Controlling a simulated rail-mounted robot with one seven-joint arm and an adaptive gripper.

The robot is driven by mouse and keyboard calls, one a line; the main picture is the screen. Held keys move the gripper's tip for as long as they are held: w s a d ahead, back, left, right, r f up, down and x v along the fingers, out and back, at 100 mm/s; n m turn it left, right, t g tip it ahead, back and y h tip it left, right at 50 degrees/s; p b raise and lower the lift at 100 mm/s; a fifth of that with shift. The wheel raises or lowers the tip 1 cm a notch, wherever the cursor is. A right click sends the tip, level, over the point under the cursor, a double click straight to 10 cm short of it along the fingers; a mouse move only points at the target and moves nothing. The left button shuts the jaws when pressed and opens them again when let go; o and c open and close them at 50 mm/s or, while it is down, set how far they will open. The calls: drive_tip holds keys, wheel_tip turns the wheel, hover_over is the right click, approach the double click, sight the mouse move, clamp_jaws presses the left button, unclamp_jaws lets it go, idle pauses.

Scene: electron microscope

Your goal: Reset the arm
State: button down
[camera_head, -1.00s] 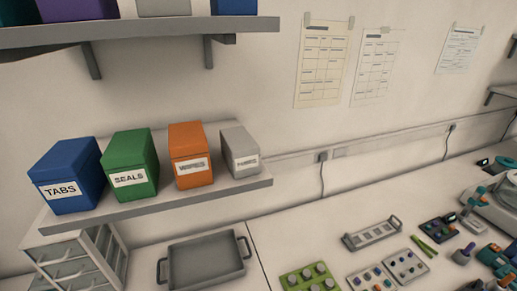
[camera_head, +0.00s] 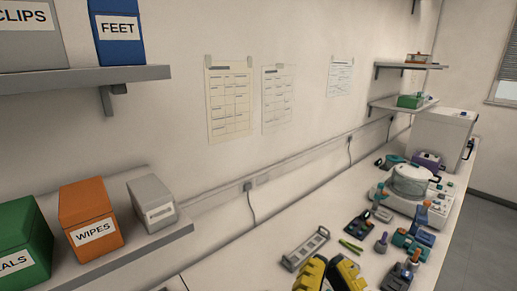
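What looks like my gripper (camera_head: 329,268), yellow and black, shows at the bottom edge of the head view, right of centre. Two yellow parts stand side by side over the bench, with a dark piece at the right. The lower part is cut off by the picture edge. I cannot tell whether the fingers are open or shut, and nothing held is visible. The rest of my arm is out of view.
A grey slotted rack (camera_head: 305,249) lies just behind the gripper on the bench. Green sticks (camera_head: 351,246), small tools and a round-topped machine (camera_head: 409,185) stand to the right. A shelf with an orange WIPES box (camera_head: 90,218) is at left.

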wheel_tip(320, 180, up, 29)
drive_tip(key=n+p, duration=0.1)
drive_tip(key=p, duration=2.8)
drive_tip(key=shift+w+n, duration=0.15)
drive_tip(key=shift+n, duration=0.25)
drive_tip(key=shift+r, duration=0.1)
